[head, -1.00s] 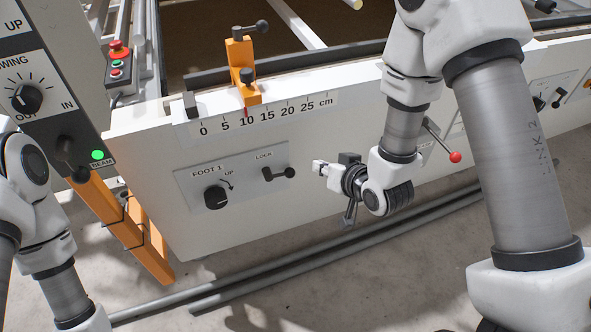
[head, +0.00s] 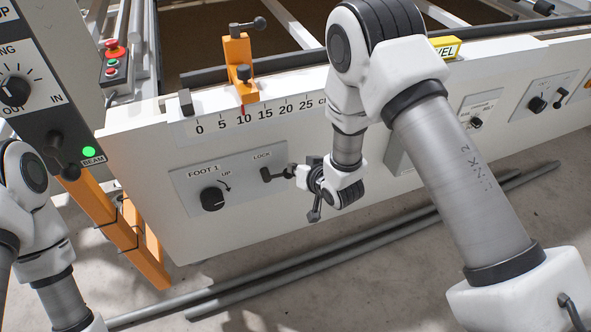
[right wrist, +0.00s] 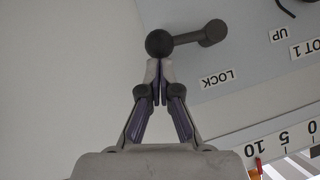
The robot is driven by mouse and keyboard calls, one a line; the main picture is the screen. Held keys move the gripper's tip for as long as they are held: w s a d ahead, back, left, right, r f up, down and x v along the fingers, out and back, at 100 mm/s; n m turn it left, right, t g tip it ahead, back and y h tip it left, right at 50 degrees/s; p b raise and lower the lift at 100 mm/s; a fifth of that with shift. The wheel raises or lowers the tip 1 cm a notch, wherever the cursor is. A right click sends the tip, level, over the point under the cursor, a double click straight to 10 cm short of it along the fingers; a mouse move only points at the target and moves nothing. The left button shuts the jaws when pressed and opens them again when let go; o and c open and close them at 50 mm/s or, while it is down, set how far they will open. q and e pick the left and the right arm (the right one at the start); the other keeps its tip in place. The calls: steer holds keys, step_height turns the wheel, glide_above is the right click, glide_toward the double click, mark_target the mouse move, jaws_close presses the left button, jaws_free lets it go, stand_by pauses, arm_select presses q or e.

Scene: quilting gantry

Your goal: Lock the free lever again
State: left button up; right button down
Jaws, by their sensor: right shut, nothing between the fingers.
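The FOOT 1 LOCK lever (head: 267,174) is a dark lever on the grey foot panel of the white beam. Its arm points right in the head view, roughly level. In the right wrist view the lever (right wrist: 190,39) shows upside down, its ball end nearest me. My right gripper (head: 294,172) is shut and empty, its fingertips (right wrist: 158,70) right at the ball; I cannot tell whether they touch it. A black FOOT 1 knob (head: 213,198) sits left of the lever. My left gripper is out of view; only its arm shows.
An orange clamp (head: 239,70) stands on the beam above a centimetre scale. A control post with a green BEAM lamp (head: 89,152) stands at left. A second panel with a knob (head: 537,104) and lever is at far right. Grey rails (head: 330,258) lie on the floor.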

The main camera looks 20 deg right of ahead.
steer(key=shift+d+f+m+y, duration=0.2)
steer(key=shift+f+m+y, duration=0.2)
stand_by(0.4)
steer(key=a+f+m+t+y+b, duration=0.2)
steer(key=a+f+m+y+b, duration=0.2)
steer(key=f, duration=0.5)
steer(key=shift+m+y+b, duration=1.3)
steer(key=shift+m, duration=0.3)
steer(key=shift+s+f, duration=0.1)
steer(key=shift+f, duration=0.05)
